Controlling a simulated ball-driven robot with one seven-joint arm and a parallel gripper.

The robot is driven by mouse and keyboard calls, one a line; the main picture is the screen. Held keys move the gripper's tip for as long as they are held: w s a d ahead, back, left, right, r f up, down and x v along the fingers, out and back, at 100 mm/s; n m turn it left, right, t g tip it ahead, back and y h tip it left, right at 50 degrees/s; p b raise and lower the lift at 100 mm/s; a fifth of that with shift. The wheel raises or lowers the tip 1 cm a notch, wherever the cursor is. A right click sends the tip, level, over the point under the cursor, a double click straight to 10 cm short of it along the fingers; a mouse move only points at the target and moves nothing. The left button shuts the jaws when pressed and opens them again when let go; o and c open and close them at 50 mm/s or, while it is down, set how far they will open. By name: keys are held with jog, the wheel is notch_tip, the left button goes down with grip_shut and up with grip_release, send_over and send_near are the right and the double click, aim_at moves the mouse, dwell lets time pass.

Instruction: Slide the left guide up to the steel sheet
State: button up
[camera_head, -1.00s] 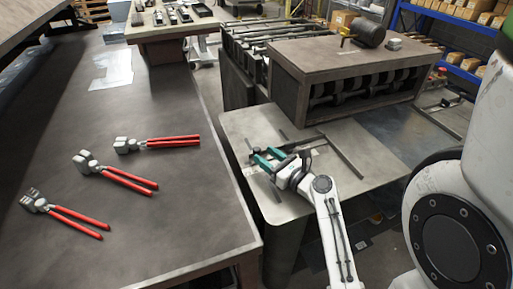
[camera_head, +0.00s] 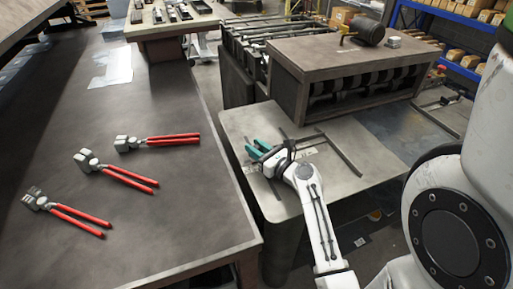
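My gripper (camera_head: 257,148), with teal fingers, is low over the left part of the grey metal feed table (camera_head: 365,158). Its two fingers show close together, with a narrow gap at most. I cannot tell whether anything is between them. A long dark guide bar (camera_head: 341,153) lies slantwise on the table to the right of the gripper. A thinner dark bar runs from its far end back towards the gripper. I cannot make out a separate steel sheet on the feed table.
A roller machine (camera_head: 335,62) with a brown top stands behind the feed table. The dark workbench (camera_head: 60,130) at left bears several red-handled tools (camera_head: 172,140) and a pale shiny patch (camera_head: 111,68). Its edge runs close to the feed table. Shelves (camera_head: 470,25) stand at back right.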

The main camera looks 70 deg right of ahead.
aim_at(308, 143)
grip_shut()
jog(key=s+d, duration=0.4)
jog(key=s, duration=0.1)
jog(key=s+d, duration=0.4)
jog(key=s, duration=0.1)
jog(key=s+d+b, duration=0.1)
jog(key=s+d, duration=0.3)
jog(key=s, duration=0.1)
jog(key=shift+d+r, duration=0.15)
jog(key=shift+d, duration=0.25)
jog(key=shift+o, duration=2.1)
grip_release()
jog(key=shift+o, duration=0.6)
jog(key=shift+w+a, duration=0.1)
jog(key=shift+w, duration=0.05)
jog(key=b+v, duration=0.1)
jog(key=v, duration=1)
